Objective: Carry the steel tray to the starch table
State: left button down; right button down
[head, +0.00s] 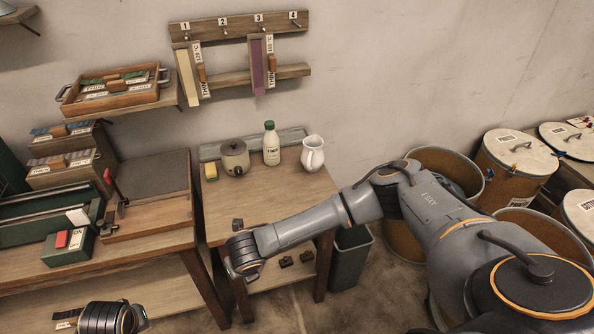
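I cannot clearly make out a steel tray. The small wooden table (222,212) in the middle, probably the starch table, carries a lidded pot (235,158), a white bottle with a green cap (271,145), a white jug (313,154) and a yellow-green sponge (210,172). A long grey-green strip lies along its back edge; I cannot tell what it is. My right arm reaches in from the right, its dark wrist over the table's front left corner.
A longer workbench (150,243) on the left holds boxes and a dark board. A wooden tray with handles (112,101) sits on a wall shelf. A green bin (350,258) stands right of the small table, with round drums (517,160) beyond.

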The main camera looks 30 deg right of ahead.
aim_at(262, 203)
jog(key=l, duration=1.4)
jog(key=i, duration=0.65)
jog(key=l+z, duration=0.05)
